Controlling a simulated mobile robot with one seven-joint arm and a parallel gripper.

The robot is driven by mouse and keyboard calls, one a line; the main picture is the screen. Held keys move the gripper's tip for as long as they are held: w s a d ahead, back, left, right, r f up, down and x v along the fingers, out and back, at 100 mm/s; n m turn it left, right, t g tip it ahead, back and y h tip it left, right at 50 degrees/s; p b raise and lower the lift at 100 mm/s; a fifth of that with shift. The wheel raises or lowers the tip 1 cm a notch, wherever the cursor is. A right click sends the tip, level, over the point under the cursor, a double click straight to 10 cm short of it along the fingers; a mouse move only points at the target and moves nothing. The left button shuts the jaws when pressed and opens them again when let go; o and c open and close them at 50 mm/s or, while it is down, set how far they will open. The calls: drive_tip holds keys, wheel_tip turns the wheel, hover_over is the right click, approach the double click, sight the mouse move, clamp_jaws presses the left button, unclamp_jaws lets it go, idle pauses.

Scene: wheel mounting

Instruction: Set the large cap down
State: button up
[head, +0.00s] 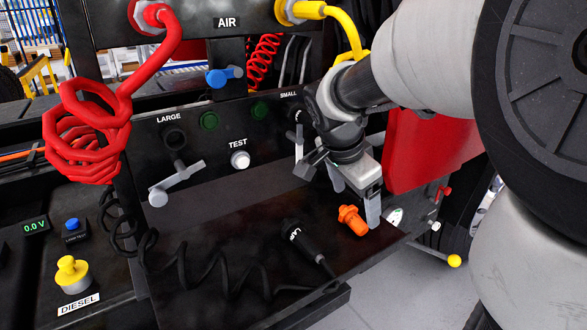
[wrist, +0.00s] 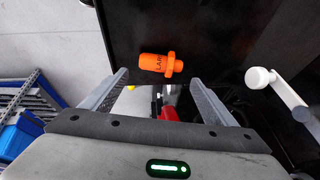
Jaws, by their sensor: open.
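The large cap is orange (head: 352,221) and lies on its side on the dark shelf (head: 225,240), near the shelf's right end. In the wrist view the cap (wrist: 157,64) shows part of its "LARGE" lettering, with its narrow end toward the right. My gripper (head: 355,196) is above and beside the cap, with its fingers apart. In the wrist view my gripper (wrist: 160,79) has nothing between its fingers, and the cap is just beyond the fingertips, apart from both.
A black plug (head: 305,243) with a coiled cable lies left of the cap. The panel behind has a LARGE socket (head: 174,141) with a grey lever (head: 178,182), and a TEST knob (head: 240,159). A red coiled hose (head: 88,130) hangs at left.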

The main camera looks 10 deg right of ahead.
drive_tip(key=v, duration=0.9)
drive_tip(key=s+a+f+n+t+y, duration=0.1)
drive_tip(key=s+a+f+n+y, duration=0.1)
drive_tip(key=s+a+n, duration=0.2)
drive_tip(key=s+a+f+n+t+y, duration=0.1)
drive_tip(key=s+a+f+n, duration=0.2)
drive_tip(key=s+n, duration=0.7)
drive_tip(key=shift+a+f+n+t+y, duration=0.25)
drive_tip(key=shift+a+n+t+y, duration=0.15)
drive_tip(key=shift+a+n, duration=0.2)
drive_tip(key=shift+r+p, duration=0.1)
drive_tip(key=shift+p, duration=0.25)
